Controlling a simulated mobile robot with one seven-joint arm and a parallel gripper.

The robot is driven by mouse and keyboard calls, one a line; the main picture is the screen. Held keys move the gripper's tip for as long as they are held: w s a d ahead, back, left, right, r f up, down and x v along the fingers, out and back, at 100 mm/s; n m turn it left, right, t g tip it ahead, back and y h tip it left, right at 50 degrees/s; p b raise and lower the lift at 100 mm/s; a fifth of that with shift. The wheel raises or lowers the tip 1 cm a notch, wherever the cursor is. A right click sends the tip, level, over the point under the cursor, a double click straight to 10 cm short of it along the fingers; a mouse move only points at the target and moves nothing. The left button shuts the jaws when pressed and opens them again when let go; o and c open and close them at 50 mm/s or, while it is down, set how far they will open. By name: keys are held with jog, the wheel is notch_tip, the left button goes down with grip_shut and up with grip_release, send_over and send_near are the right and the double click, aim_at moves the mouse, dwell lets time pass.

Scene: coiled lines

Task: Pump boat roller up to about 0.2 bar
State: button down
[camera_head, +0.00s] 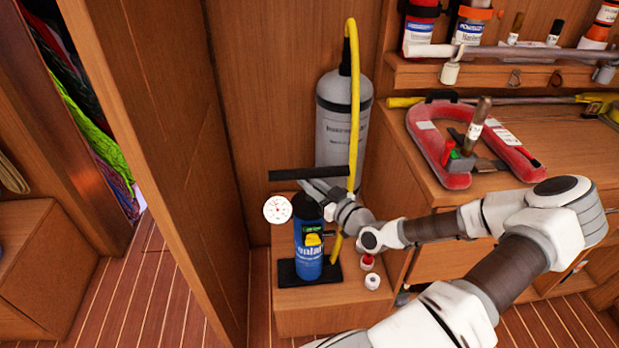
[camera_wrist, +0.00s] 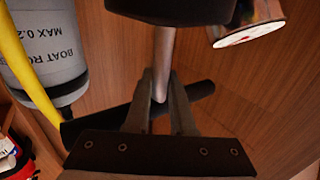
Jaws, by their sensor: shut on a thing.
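The blue hand pump (camera_head: 308,250) stands upright on a black base. Its black T-handle (camera_head: 290,174) is raised above the body; it also shows in the wrist view (camera_wrist: 95,124), with a length of bare metal rod (camera_wrist: 163,50). My gripper (camera_head: 318,192) reaches in from the right, its fingers (camera_wrist: 162,78) closed around the rod where it meets the handle. A round white gauge (camera_head: 277,209) sits left of the pump top; its needle is too small to read. The grey boat roller (camera_head: 340,125) stands upright behind, marked "MAX 0.2" in the wrist view (camera_wrist: 45,45). A yellow hose (camera_head: 354,90) runs down from its top.
Small red and white caps (camera_head: 372,281) lie right of the pump on the wooden step (camera_head: 310,322). A wooden partition (camera_head: 160,130) stands close on the left.

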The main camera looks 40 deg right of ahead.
aim_at(310, 200)
jog(key=shift+s+f+b, duration=0.1)
jog(key=shift+f+b, duration=0.95)
jog(key=shift+f, duration=1.3)
jog(key=c, duration=0.8)
grip_release()
jog(key=shift+o, duration=0.2)
jog(key=shift+s, duration=0.1)
jog(key=s+p, duration=0.2)
jog(key=s, duration=1.5)
jog(key=shift+d, duration=0.3)
